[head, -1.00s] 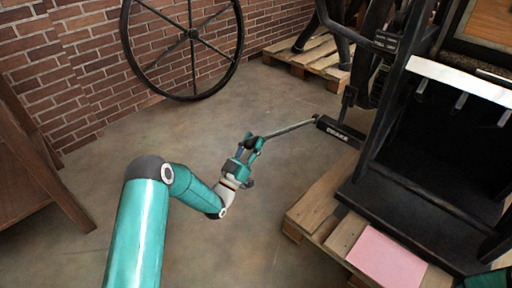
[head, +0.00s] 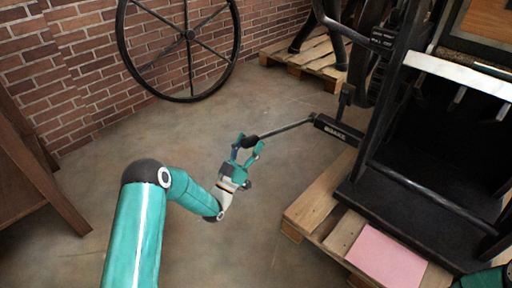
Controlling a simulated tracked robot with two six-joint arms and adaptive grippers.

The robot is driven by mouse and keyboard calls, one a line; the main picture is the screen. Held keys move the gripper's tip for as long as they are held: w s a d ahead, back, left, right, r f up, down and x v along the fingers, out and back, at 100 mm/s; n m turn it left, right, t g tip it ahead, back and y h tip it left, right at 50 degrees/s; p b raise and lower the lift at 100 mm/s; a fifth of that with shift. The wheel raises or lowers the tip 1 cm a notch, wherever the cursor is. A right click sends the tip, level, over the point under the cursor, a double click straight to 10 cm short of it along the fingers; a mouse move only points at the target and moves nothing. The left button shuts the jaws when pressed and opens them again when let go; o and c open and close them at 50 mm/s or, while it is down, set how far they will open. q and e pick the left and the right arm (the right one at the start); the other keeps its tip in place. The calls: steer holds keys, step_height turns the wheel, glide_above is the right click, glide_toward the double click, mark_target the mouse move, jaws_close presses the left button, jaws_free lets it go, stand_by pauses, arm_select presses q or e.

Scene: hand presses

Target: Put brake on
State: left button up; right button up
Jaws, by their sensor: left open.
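The brake lever is a thin metal rod (head: 285,128) that sticks out leftward from a black block with white lettering (head: 338,129) on the press. It ends in a dark knob (head: 250,141). The black hand press (head: 425,150) stands on a wooden pallet at the right. My left gripper (head: 248,148) is open, with its teal fingers on either side of the knob. I cannot tell whether the fingers touch it. A small teal part at the bottom right corner may be my right arm; its gripper does not show.
A pink sheet (head: 386,257) lies at the foot of the press on the pallet (head: 316,205). A large spoked wheel (head: 190,35) leans on the brick wall. Wooden furniture (head: 35,170) stands at the left. The concrete floor between is clear.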

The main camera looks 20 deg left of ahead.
arm_select(q)
steer(key=shift+a, duration=0.1)
steer(key=v, duration=1.2)
steer(key=shift+f, duration=0.1)
